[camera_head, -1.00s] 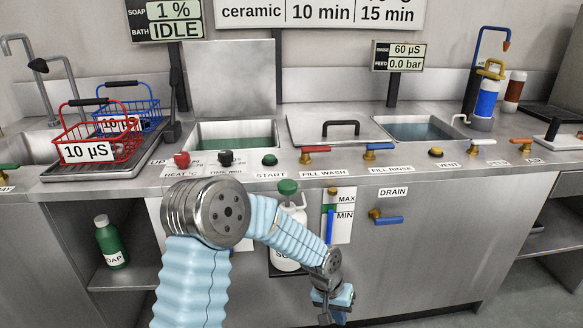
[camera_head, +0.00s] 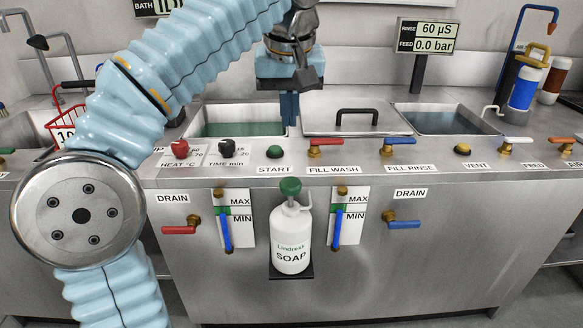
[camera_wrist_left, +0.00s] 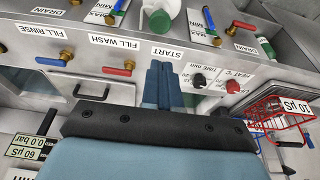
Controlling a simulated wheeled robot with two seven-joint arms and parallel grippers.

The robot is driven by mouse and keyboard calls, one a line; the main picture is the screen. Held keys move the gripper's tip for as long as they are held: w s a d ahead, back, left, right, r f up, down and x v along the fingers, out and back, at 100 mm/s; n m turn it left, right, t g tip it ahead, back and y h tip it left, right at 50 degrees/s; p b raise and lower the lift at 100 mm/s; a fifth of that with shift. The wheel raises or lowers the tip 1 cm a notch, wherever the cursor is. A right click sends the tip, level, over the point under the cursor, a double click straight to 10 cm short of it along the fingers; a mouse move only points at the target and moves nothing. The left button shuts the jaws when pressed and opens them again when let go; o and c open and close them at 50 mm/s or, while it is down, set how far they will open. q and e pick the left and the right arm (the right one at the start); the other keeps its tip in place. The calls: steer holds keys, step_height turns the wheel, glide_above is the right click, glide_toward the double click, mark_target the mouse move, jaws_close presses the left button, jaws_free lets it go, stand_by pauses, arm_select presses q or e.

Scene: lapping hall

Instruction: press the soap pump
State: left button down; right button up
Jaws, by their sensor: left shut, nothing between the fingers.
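The soap pump is a white bottle (camera_head: 291,240) labelled SOAP with a green pump head (camera_head: 290,187). It stands upright on a small dark shelf on the front of the steel counter, in the middle of the head view. The pump head also shows at the top of the left wrist view (camera_wrist_left: 160,20). My left gripper (camera_head: 289,110) is shut and empty, its blue fingers pointing down above the counter, higher than and behind the pump, apart from it. In the left wrist view its fingers (camera_wrist_left: 163,85) are together. My right gripper is not in view.
The green START button (camera_head: 275,152) sits on the counter edge just above the pump. Blue level-gauge handles (camera_head: 226,230) and drain valves (camera_head: 404,225) flank the bottle. A red FILL WASH valve (camera_head: 325,142) is to the right. The space before the bottle is clear.

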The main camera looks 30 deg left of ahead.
mark_target(289, 184)
arm_select(q)
steer(key=shift+f, duration=0.1)
steer(key=b+x, duration=0.1)
steer(key=x, duration=0.3)
steer(key=b+x, duration=0.1)
steer(key=x, duration=0.4)
steer(key=b+x, duration=0.1)
steer(key=x, duration=0.3)
steer(key=shift+s+d+f, duration=0.3)
steer(key=shift+f, duration=0.25)
step_height(289, 184, down, 3)
steer(key=shift+f+b, duration=0.1)
steer(key=shift+b, duration=0.9)
